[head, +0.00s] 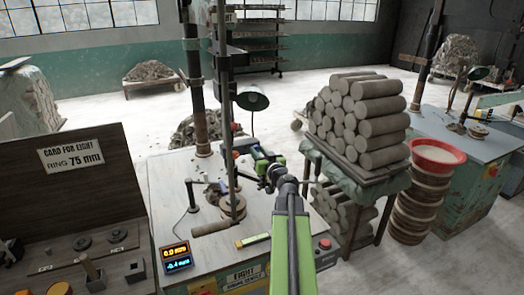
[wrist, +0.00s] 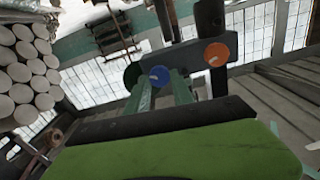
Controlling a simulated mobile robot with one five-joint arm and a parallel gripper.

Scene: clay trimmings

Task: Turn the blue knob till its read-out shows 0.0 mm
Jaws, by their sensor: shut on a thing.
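The blue knob (wrist: 159,76) shows in the wrist view between the tips of my gripper's two green fingers. My gripper (head: 258,160) reaches over the workbench (head: 215,265) in the head view and is shut on the blue knob. An orange knob (wrist: 216,53) sits to the right of the blue one and is apart from my fingers. On the bench's front left, the orange read-out (head: 175,249) appears to show 0.0 mm. The blue read-out (head: 178,265) below it appears to show -0.4 mm. The knob is small and partly hidden in the head view.
A dark post (head: 224,100) rises from the bench beside my gripper. Stacked clay rolls (head: 365,115) stand on a stand close to the right. A red basin (head: 437,153) is farther right. A wooden board with a sign (head: 72,155) stands at the left.

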